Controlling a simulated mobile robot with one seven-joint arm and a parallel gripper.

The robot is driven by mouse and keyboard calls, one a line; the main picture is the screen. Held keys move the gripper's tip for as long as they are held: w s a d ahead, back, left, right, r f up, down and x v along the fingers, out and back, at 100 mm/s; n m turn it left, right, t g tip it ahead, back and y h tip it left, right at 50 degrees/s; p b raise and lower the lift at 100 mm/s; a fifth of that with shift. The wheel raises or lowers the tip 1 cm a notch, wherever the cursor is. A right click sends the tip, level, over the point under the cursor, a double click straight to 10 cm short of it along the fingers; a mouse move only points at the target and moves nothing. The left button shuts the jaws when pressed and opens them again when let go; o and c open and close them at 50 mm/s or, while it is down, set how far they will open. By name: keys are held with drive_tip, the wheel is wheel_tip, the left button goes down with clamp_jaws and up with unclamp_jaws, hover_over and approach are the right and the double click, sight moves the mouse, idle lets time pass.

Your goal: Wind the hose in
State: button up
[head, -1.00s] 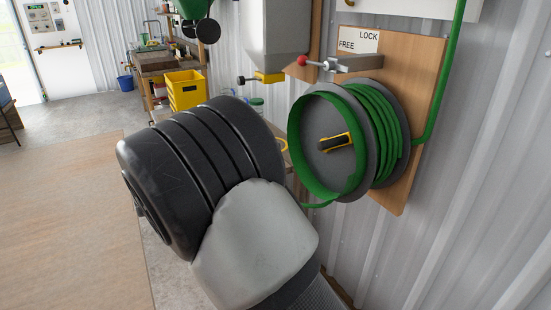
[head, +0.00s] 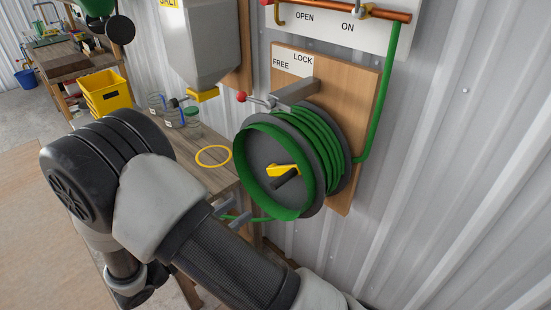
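The hose reel (head: 264,166) is a grey drum with a green rim on a wooden wall board (head: 352,88). Several turns of green hose (head: 318,150) lie on it. A yellow crank (head: 279,170) with a dark handle (head: 285,180) sits at its face. A red-knobbed lever (head: 241,97) above the reel points left, toward the FREE side of the FREE/LOCK label (head: 293,60). Hose leaves the reel's underside leftward and passes behind my arm. Two small grey pieces show there; I cannot tell whether they are my fingertips. My gripper is otherwise hidden.
A wooden bench (head: 208,150) left of the reel carries jars (head: 190,122) and a yellow ring (head: 213,156). A grey hopper (head: 204,45) hangs above. A copper pipe (head: 335,10) feeds a green hose down to the reel. A yellow crate (head: 105,93) stands farther back.

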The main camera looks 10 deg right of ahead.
sight(284, 179)
drive_tip(key=p+x, duration=0.2)
drive_tip(key=x, duration=1.5)
drive_tip(key=shift+d, duration=0.2)
clamp_jaws()
